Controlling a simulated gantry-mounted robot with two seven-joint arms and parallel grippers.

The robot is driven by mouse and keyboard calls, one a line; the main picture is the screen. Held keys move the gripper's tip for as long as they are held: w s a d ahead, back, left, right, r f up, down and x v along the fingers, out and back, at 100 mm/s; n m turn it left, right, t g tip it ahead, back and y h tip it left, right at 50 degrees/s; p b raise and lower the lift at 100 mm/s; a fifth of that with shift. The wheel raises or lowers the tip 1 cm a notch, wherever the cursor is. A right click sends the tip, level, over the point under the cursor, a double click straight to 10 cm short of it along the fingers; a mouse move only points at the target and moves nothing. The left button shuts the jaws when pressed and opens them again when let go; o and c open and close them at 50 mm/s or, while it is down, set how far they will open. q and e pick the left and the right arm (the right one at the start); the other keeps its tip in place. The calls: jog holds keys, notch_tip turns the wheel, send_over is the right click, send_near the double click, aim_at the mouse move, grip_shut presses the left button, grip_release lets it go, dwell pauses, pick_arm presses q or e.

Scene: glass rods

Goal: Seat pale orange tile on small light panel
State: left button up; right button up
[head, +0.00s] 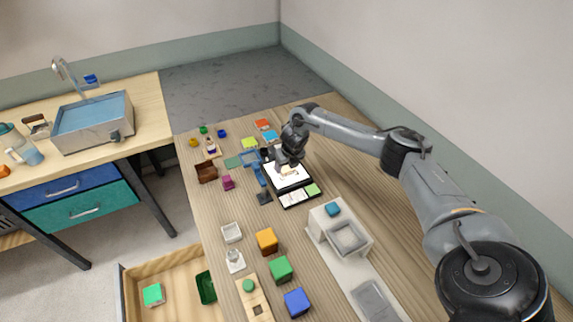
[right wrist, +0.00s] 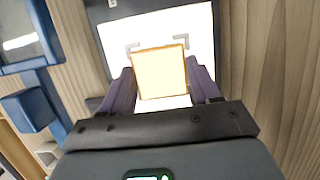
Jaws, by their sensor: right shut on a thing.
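In the right wrist view, the pale orange tile (right wrist: 160,73) is held between the two fingers of my right gripper (right wrist: 163,88). The tile is over the glowing white light panel (right wrist: 199,40), with dark corner marks beside its far edge. I cannot tell whether the tile touches the panel. In the head view, my right gripper (head: 289,163) is low over the small light panel (head: 281,183), and the tile is mostly hidden by the gripper. My left gripper is not in view.
A blue stand (head: 255,168) is just left of the panel. Bare table lies right of the panel.

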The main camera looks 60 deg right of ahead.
jog(key=o, duration=1.2)
jog(key=shift+o, duration=0.2)
